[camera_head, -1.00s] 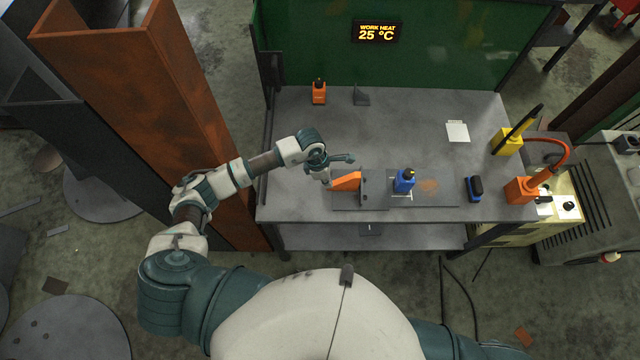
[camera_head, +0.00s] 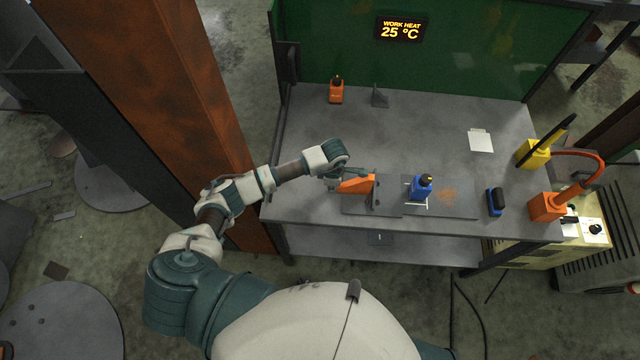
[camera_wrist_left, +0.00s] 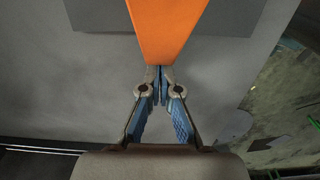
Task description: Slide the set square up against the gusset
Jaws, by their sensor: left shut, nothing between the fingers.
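The orange set square (camera_head: 356,184) stands on a dark plate on the workbench. An upright dark plate with holes, which I take for the gusset (camera_head: 377,196), is just right of its wide end. They look very close; I cannot tell whether they touch. My left gripper (camera_head: 332,187) is at the set square's narrow left end, fingers shut and empty. In the left wrist view, the shut fingertips (camera_wrist_left: 161,73) meet the narrow end of the orange set square (camera_wrist_left: 166,30), apparently touching it; the gusset is out of that view. My right gripper is not in view.
A blue bottle-like item (camera_head: 421,188) stands right of the gusset, with a dark blue item (camera_head: 496,201) further right. An orange item (camera_head: 336,92) and a grey triangular piece (camera_head: 380,97) stand at the back. The middle of the bench (camera_head: 430,130) is clear.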

